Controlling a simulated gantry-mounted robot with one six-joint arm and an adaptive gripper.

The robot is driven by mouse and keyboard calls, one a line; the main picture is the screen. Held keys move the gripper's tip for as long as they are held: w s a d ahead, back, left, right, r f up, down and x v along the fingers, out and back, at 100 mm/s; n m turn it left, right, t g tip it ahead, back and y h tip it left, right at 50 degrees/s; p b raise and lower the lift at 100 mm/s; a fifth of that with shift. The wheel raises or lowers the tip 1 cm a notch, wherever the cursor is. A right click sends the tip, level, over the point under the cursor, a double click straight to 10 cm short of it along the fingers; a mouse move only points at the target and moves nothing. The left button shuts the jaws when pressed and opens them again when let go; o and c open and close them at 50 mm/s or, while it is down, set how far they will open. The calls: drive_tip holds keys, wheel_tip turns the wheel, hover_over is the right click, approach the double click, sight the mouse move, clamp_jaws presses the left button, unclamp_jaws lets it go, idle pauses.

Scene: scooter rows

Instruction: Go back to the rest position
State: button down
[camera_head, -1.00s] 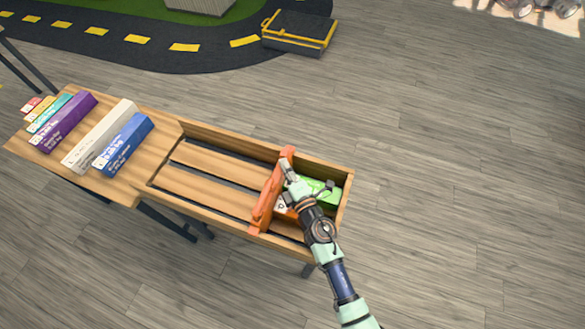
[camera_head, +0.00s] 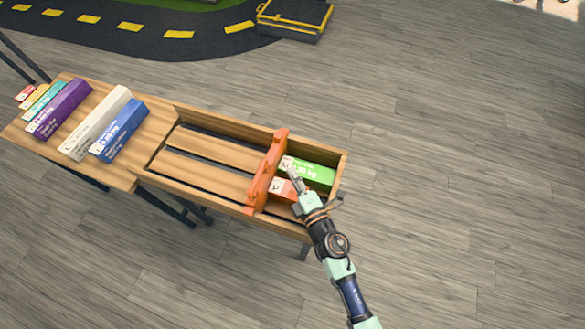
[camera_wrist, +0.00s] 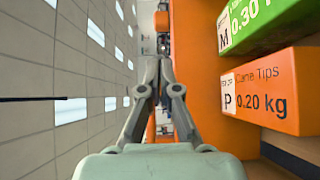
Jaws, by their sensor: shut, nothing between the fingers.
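My gripper (camera_head: 295,174) is shut and empty. In the head view its tip is over the wooden bin, in front of the green and orange boxes. In the wrist view my gripper (camera_wrist: 157,85) points along the orange divider (camera_wrist: 190,85). The divider (camera_head: 267,172) also stands across the bin in the head view. A green box (camera_head: 315,174) labelled M, 0.30 kg, lies right of the divider. An orange box (camera_head: 283,190) labelled P lies beside it, partly hidden by my arm. In the wrist view the orange box (camera_wrist: 275,90) reads 0.20 kg.
The wooden bin (camera_head: 341,168) has an empty slatted section left of the divider. On the wooden table (camera_head: 120,175) lie a purple box (camera_head: 58,108), a white box (camera_head: 97,123), a blue box (camera_head: 120,129) and several smaller ones. A black and yellow platform (camera_head: 295,18) stands on the floor.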

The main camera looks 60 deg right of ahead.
idle(0.5)
drive_tip(key=w+a+r+m+g+h, duration=0.1)
drive_tip(key=w+a+r+m, duration=0.1)
drive_tip(key=w+r+m, duration=0.4)
drive_tip(key=w+a+r+m, duration=0.15)
drive_tip(key=r+m, duration=0.25)
drive_tip(key=r, duration=0.4)
drive_tip(key=w+a+r+y, duration=0.15)
drive_tip(key=a+y, duration=0.25)
drive_tip(key=a, duration=0.5)
drive_tip(key=a+r+y, duration=0.3)
drive_tip(key=a+y, duration=0.1)
drive_tip(key=a, duration=0.6)
drive_tip(key=a+r+y, duration=0.2)
drive_tip(key=a+y, duration=0.2)
drive_tip(key=a, duration=0.5)
wheel_tip(320, 180, up, 36)
drive_tip(key=p, duration=3.6)
drive_tip(key=shift+p, duration=0.4)
